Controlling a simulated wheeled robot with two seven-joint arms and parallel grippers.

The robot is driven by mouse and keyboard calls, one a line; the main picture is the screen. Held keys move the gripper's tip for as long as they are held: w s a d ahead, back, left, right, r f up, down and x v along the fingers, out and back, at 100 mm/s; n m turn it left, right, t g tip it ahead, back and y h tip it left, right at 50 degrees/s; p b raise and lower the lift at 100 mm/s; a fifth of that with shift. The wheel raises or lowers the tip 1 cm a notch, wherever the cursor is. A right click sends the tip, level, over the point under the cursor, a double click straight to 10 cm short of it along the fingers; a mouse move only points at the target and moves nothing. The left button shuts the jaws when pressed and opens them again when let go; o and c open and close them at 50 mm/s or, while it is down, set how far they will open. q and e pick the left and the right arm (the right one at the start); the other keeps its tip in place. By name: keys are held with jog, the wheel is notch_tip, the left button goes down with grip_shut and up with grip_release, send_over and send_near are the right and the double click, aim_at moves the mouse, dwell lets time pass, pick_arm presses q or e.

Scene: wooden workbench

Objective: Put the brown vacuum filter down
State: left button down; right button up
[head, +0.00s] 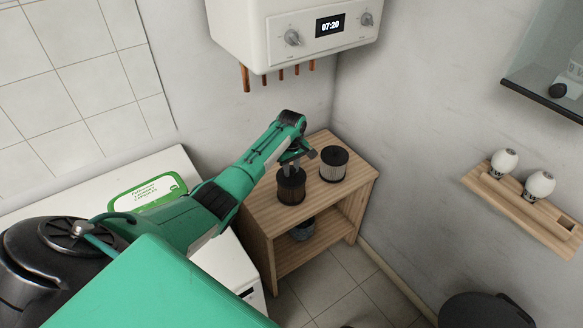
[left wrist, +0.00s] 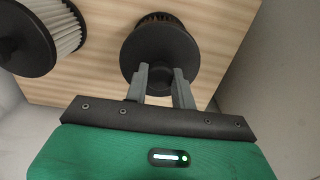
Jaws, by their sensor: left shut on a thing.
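The brown vacuum filter (head: 291,188) has a dark cap and brown pleats. It is upright at the front left of the wooden workbench top (head: 324,198). My left gripper (head: 292,162) is above it and shut on its cap. In the left wrist view the fingers (left wrist: 163,82) meet the filter's dark round cap (left wrist: 160,50), with a little of the brown pleats showing past it. I cannot tell whether the filter's base touches the wood. My right gripper is in neither view.
A second filter with white pleats (head: 334,164) stands behind and right on the bench; it also shows in the left wrist view (left wrist: 62,25). A dark container (head: 301,230) is on the lower shelf. A white boiler (head: 295,35) hangs above. Bare wood lies to the right.

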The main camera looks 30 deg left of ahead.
pick_arm(q)
jog(key=c, duration=1.2)
grip_release()
jog(key=shift+o, duration=0.2)
notch_tip(320, 180, up, 12)
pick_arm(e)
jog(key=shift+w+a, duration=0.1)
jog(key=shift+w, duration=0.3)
pick_arm(q)
jog(key=shift+r, duration=0.1)
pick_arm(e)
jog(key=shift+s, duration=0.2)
pick_arm(q)
jog(key=shift+d, duration=0.15)
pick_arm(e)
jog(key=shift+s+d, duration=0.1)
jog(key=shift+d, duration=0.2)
